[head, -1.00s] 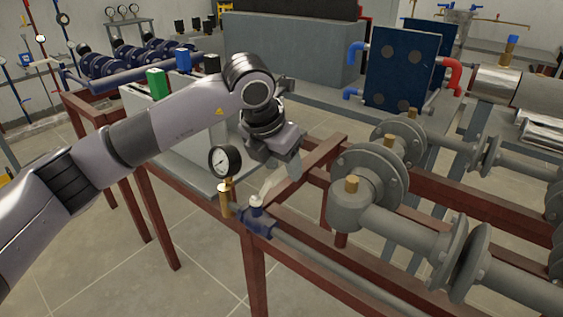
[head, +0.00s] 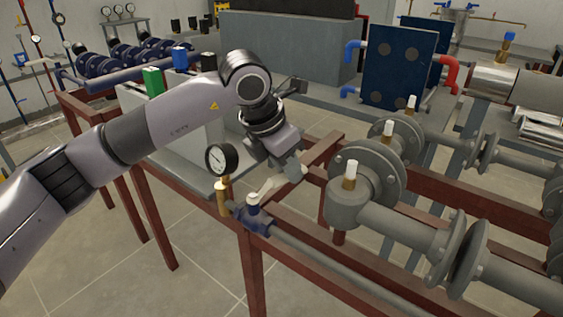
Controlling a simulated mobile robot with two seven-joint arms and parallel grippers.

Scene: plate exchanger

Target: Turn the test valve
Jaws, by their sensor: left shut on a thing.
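The test valve (head: 252,217) has a small blue body at the end of a grey pipe, with a white cap on top. Its pale lever (head: 268,187) points up and to the right. My left gripper (head: 290,172) reaches down from above and is shut on the lever's outer end; its fingers partly hide that end. A round pressure gauge (head: 221,159) with a white face and dark rim stands on a brass fitting (head: 222,195) just left of the valve. My right gripper is not in view.
Large grey flanged pipes (head: 400,235) stand close on the right, with brass fittings topped by white pieces (head: 351,168). A dark red frame (head: 252,275) carries the valve pipe. A blue plate exchanger (head: 398,66) stands behind.

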